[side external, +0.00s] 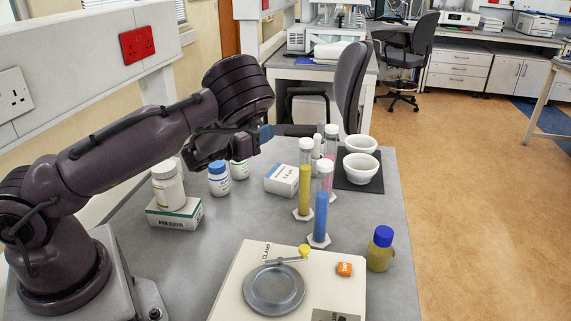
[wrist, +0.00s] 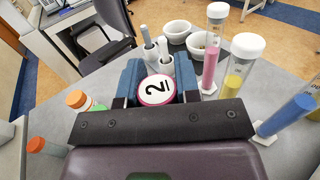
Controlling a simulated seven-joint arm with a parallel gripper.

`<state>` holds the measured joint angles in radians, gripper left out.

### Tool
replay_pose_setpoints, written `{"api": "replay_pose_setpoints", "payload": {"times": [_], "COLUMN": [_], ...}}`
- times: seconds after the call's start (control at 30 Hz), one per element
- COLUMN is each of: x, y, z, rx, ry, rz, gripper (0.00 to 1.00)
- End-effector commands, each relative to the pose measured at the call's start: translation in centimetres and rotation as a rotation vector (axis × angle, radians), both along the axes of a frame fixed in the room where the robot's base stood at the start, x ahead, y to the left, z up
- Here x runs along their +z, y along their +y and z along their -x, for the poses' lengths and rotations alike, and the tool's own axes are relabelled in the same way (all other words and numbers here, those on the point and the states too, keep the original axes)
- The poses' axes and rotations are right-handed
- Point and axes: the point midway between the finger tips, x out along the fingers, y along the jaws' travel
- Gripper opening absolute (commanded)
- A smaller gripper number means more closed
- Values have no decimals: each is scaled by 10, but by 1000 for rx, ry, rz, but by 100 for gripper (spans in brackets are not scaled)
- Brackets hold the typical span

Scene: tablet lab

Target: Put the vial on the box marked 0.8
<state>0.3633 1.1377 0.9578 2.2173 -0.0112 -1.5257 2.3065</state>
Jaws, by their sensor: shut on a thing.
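My gripper (side external: 266,132) is held high above the back of the table in the side view. In the wrist view its blue fingers (wrist: 158,82) are shut on the vial (wrist: 155,90), of which only a round white top marked 2 with a magenta rim shows. The vial's body is hidden, and I cannot make it out in the side view. A small white box (side external: 281,180) lies on the table below and right of my gripper; its printing is too small to read surely. No marking 0.8 is readable.
Several cylinders stand right of the white box, including a yellow one (side external: 304,185) and a blue one (side external: 320,210). White mortars (side external: 361,167) sit on a dark mat. A green-white box (side external: 174,219) carries a white bottle (side external: 168,187).

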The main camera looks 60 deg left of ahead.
Motion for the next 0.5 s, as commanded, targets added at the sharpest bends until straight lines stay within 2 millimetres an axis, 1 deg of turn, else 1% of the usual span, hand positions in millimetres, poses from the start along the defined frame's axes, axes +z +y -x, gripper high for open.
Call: {"api": "replay_pose_setpoints", "payload": {"times": [0.03, 0.1, 0.3, 0.4, 0.5], "x": [-5, -13, -36, -58, -73], "y": [5, 12, 31, 37, 42], "z": [-11, -27, -71, -85, -97], "rx": [0, 1, 2, 4, 4], "ry": [-2, -3, -3, 0, -1], "rz": [0, -1, 0, 1, 0], "gripper": [8, 8, 8, 8, 8]}}
